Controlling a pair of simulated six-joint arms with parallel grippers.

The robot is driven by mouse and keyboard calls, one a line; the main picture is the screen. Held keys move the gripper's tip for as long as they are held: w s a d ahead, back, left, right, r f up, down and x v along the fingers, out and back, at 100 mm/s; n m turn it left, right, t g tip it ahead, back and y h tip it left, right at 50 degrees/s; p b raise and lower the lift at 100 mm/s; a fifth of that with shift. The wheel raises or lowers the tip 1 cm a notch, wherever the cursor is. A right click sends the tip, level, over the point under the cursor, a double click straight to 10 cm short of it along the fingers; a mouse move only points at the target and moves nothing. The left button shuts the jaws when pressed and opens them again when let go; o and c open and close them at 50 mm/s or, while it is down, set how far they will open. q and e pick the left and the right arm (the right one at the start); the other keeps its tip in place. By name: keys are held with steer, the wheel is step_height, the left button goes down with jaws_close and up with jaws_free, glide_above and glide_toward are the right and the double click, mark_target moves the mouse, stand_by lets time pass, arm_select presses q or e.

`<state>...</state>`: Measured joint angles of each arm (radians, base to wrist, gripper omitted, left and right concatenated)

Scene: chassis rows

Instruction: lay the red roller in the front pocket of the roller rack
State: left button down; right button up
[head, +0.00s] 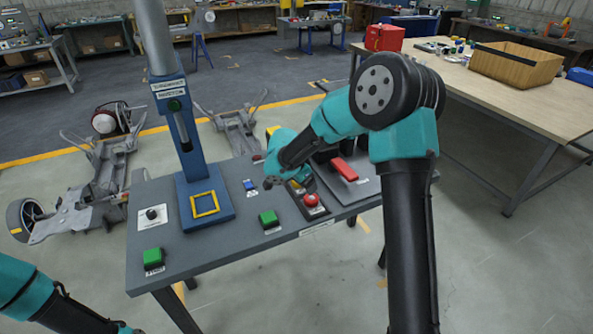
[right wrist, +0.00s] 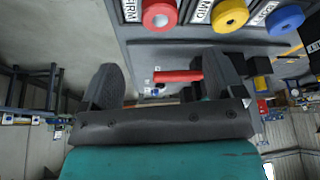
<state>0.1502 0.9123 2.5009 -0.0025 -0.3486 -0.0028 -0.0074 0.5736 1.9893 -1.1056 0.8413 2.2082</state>
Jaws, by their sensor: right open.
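In the right wrist view a red bar, which looks like the red roller (right wrist: 178,76), lies crosswise beyond my fingers, and I see a gap of view between them with nothing gripped. In the head view a long red piece (head: 344,168) lies on a grey plate behind my right arm; I cannot tell whether it is the same piece. My right gripper (right wrist: 163,72) is open and empty; in the head view it is small and dark above the bench (head: 270,184). I cannot make out the roller rack or its front pocket. Only part of my left arm shows, not its gripper.
A grey bench (head: 190,258) carries a blue press column (head: 190,150), green buttons (head: 268,219) and a red button (head: 311,200). Red (right wrist: 159,14), yellow (right wrist: 230,14) and blue (right wrist: 285,19) round pieces sit by labels. A wooden table (head: 540,98) stands at right.

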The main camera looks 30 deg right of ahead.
steer(key=v, duration=0.6)
steer(key=shift+r, duration=0.2)
steer(key=shift+a, duration=0.1)
stand_by(0.3)
